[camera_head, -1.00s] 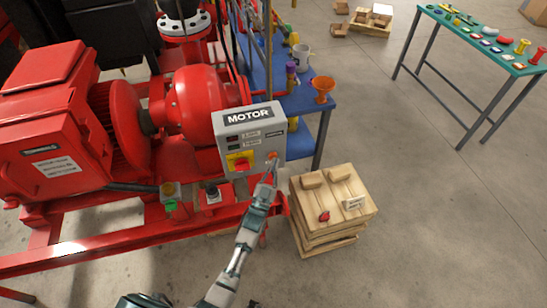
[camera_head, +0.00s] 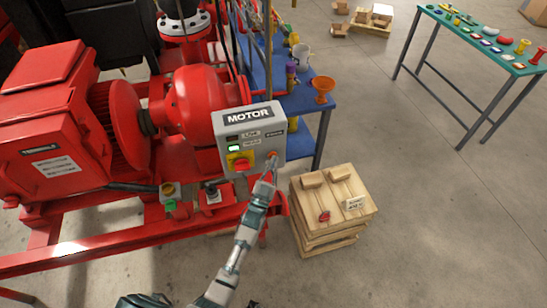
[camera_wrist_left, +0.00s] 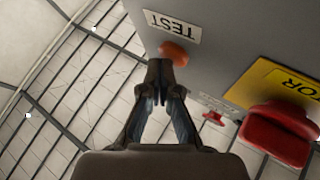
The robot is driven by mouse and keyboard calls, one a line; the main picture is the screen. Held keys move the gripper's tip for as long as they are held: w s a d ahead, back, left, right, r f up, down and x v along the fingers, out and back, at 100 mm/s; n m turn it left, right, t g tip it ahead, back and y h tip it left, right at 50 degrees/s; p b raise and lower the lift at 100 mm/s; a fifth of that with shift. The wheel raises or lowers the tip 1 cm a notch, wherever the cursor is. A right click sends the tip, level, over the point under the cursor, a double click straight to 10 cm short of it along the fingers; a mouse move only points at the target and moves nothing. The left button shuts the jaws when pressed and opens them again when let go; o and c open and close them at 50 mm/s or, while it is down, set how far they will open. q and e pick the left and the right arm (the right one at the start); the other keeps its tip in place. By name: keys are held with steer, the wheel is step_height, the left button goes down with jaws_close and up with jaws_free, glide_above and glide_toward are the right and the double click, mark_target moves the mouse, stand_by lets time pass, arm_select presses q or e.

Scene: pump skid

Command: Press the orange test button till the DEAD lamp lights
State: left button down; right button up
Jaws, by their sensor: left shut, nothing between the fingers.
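The grey MOTOR box (camera_head: 248,139) stands in front of the red pump. Its orange test button (camera_head: 273,154) is at its right side, below a small label. In the left wrist view the button (camera_wrist_left: 174,53) sits under the word TEST. My left gripper (camera_head: 272,163) is shut and empty, with its fingertips (camera_wrist_left: 160,72) right at the button; I cannot tell how far it is pressed in. On the box the lower lamp (camera_head: 234,148), beside what looks like the DEAD label, glows green. The upper lamp (camera_head: 233,140) is dark. My right gripper is not in view.
A red knob on a yellow plate (camera_head: 240,162) is left of the button; the knob (camera_wrist_left: 277,135) also shows large in the wrist view. A blue shelf (camera_head: 300,146) is behind.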

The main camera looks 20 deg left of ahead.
arm_select(q)
steer(key=shift+s, duration=0.1)
steer(key=shift+s+d+p, duration=0.45)
steer(key=shift+s+d, duration=0.05)
steer(key=shift+s, duration=0.15)
steer(key=s+d, duration=0.1)
steer(key=s+d+p, duration=0.1)
steer(key=s+p, duration=0.1)
steer(key=s, duration=0.1)
steer(key=shift+s+d, duration=0.1)
steer(key=shift+d, duration=0.3)
stand_by(0.9)
